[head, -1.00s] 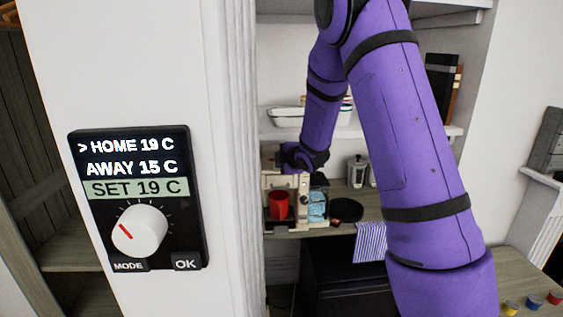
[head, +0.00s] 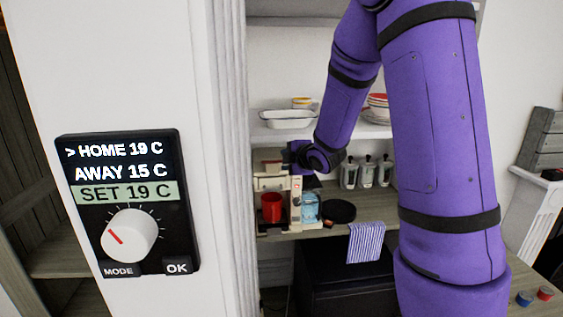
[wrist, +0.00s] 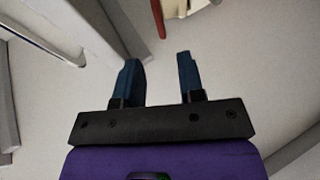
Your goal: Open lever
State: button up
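A small cream coffee machine (head: 297,203) stands on the wooden counter in the head view. A red cup (head: 271,207) is in its front bay and a clear blue tank (head: 310,208) is at its right side. I cannot make out a lever clearly. My arm reaches down from above, and its wrist end is just above and right of the machine's top, hiding part of it. My gripper (wrist: 159,68) shows in the wrist view with two dark blue fingers apart and nothing between them. Its fingertips are hidden in the head view.
A black round plate (head: 339,212) and a striped cloth (head: 366,242) lie right of the machine. Several bottles (head: 366,171) stand behind. A shelf above holds a white dish (head: 287,119). A thermostat panel (head: 130,205) is on the near white wall at left.

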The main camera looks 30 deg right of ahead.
jog(key=shift+s+r, duration=0.25)
jog(key=shift+s, duration=0.35)
